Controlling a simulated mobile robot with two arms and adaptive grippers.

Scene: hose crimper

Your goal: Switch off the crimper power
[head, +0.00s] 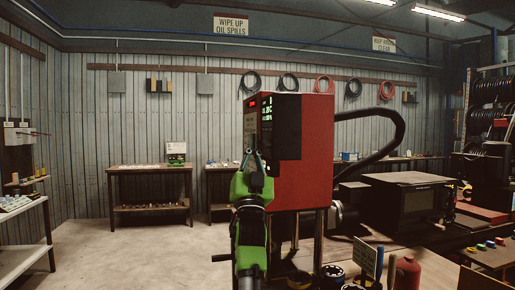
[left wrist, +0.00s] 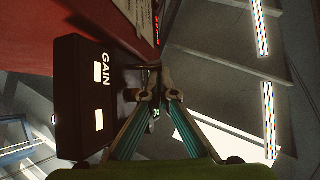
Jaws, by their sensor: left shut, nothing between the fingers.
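The crimper is a red cabinet (head: 308,185) with a black upper part and a lit red and green display (head: 267,108) on its left side. My left gripper (head: 253,154), green with teal fingers, is raised in front of that side, below the display. In the left wrist view the left gripper (left wrist: 158,95) is shut and empty. Its tips are close to a black box marked GAIN (left wrist: 82,105) on the red cabinet (left wrist: 55,25). A small dark part shows by the tips; I cannot tell whether it is the power switch or whether they touch. My right gripper is not in view.
A wooden bench (head: 430,262) with a red bottle (head: 407,272) and a small sign (head: 364,257) stands at the lower right. A black hose (head: 390,122) curves behind the cabinet. The floor (head: 130,245) at left is clear. A grey shelf (head: 25,206) stands far left.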

